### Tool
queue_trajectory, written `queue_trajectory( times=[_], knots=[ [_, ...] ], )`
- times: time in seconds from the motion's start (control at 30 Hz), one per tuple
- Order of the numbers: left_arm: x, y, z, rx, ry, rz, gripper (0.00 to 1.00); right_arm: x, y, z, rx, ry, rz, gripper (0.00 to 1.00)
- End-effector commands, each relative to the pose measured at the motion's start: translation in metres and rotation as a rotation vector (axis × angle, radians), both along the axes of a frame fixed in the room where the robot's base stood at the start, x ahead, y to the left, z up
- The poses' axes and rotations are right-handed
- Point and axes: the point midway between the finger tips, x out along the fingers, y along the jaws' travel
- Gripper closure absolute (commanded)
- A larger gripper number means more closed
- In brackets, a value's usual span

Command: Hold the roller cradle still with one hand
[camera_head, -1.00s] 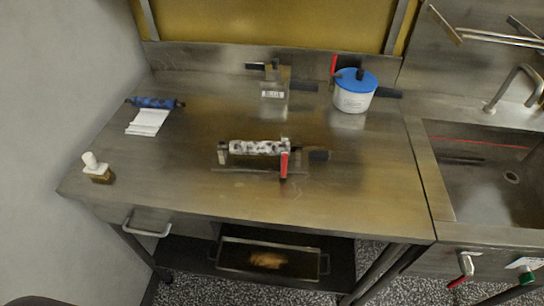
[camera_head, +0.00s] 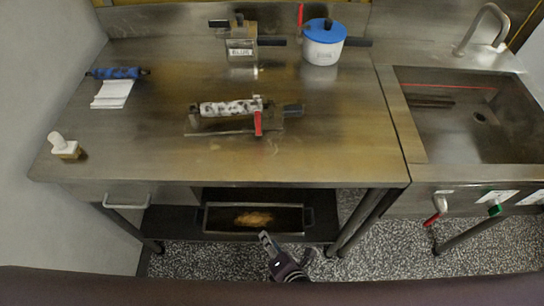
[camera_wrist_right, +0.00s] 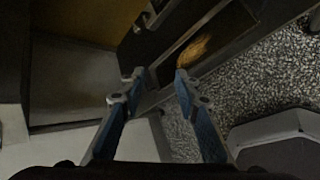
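The roller cradle (camera_head: 232,120) sits on the middle of the steel table in the head view. It carries a roller (camera_head: 228,107) with a black-and-white mottled surface. A red handle (camera_head: 258,124) hangs at its right front, and a dark handle (camera_head: 293,109) sticks out to the right. My right gripper (camera_head: 266,240) is low in the head view, in front of the table's front edge and well apart from the cradle. In the right wrist view its two fingers (camera_wrist_right: 160,76) are spread with nothing between them. My left gripper is in neither view.
The steel table (camera_head: 330,140) has bare room around the cradle. A blue roller (camera_head: 115,73), a white-topped bottle (camera_head: 63,147), a labelled metal box (camera_head: 240,50) and a blue-lidded pot (camera_head: 323,45) stand on it. A tray (camera_head: 220,219) lies on the lower shelf. A sink (camera_head: 480,130) is at right.

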Motion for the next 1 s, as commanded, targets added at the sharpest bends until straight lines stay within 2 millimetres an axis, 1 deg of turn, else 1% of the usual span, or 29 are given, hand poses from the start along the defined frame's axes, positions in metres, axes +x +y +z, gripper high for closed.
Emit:
queue_trajectory(
  times=[0.03, 0.07, 0.1, 0.17, 0.2, 0.27, 0.3, 0.37, 0.4, 0.47, 0.5, 0.53, 0.57, 0.6, 0.7, 0.8, 0.9, 1.0],
  knots=[
    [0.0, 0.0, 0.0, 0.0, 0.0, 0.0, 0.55, 0.004, 0.016, 0.028, -0.039, -0.082, 0.072, 0.7],
    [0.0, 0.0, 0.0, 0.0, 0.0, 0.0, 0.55, 0.007, 0.024, 0.043, -0.066, -0.131, 0.112, 0.7],
    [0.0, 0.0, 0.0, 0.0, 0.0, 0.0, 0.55, 0.009, 0.035, 0.065, -0.101, -0.198, 0.163, 0.7],
    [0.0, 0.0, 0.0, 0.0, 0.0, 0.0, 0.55, 0.011, 0.05, 0.098, -0.155, -0.299, 0.231, 0.7],
    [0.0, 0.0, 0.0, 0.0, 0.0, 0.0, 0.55, 0.012, 0.059, 0.12, -0.192, -0.366, 0.272, 0.7],
    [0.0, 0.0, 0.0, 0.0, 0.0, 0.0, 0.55, 0.012, 0.071, 0.154, -0.248, -0.466, 0.323, 0.7],
    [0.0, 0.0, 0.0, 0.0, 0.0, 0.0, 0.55, 0.011, 0.077, 0.177, -0.286, -0.533, 0.353, 0.7],
    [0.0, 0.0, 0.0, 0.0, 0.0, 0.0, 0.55, 0.009, 0.086, 0.211, -0.342, -0.634, 0.389, 0.7],
    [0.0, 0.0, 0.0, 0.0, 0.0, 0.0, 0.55, 0.007, 0.091, 0.235, -0.381, -0.699, 0.408, 0.7],
    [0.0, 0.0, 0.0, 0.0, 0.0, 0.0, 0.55, 0.003, 0.096, 0.27, -0.44, -0.794, 0.429, 0.7],
    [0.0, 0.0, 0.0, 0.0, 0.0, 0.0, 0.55, 0.002, 0.096, 0.293, -0.482, -0.855, 0.433, 0.7],
    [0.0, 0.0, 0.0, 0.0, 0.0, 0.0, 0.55, 0.002, 0.094, 0.31, -0.517, -0.897, 0.431, 0.7],
    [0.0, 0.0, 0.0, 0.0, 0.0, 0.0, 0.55, 0.007, 0.087, 0.324, -0.559, -0.93, 0.416, 0.7],
    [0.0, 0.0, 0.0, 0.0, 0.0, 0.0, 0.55, 0.018, 0.073, 0.335, -0.615, -0.952, 0.389, 0.7],
    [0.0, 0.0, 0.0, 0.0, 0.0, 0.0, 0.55, 0.041, 0.039, 0.346, -0.714, -0.956, 0.326, 0.7],
    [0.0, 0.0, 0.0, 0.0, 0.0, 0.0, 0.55, 0.055, 0.016, 0.354, -0.779, -0.957, 0.283, 0.7],
    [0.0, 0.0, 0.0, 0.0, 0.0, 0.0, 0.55, 0.063, 0.002, 0.359, -0.818, -0.955, 0.257, 0.7],
    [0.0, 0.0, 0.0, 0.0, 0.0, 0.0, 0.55, 0.07, -0.003, 0.361, -0.832, -0.954, 0.246, 0.7]
  ],
)
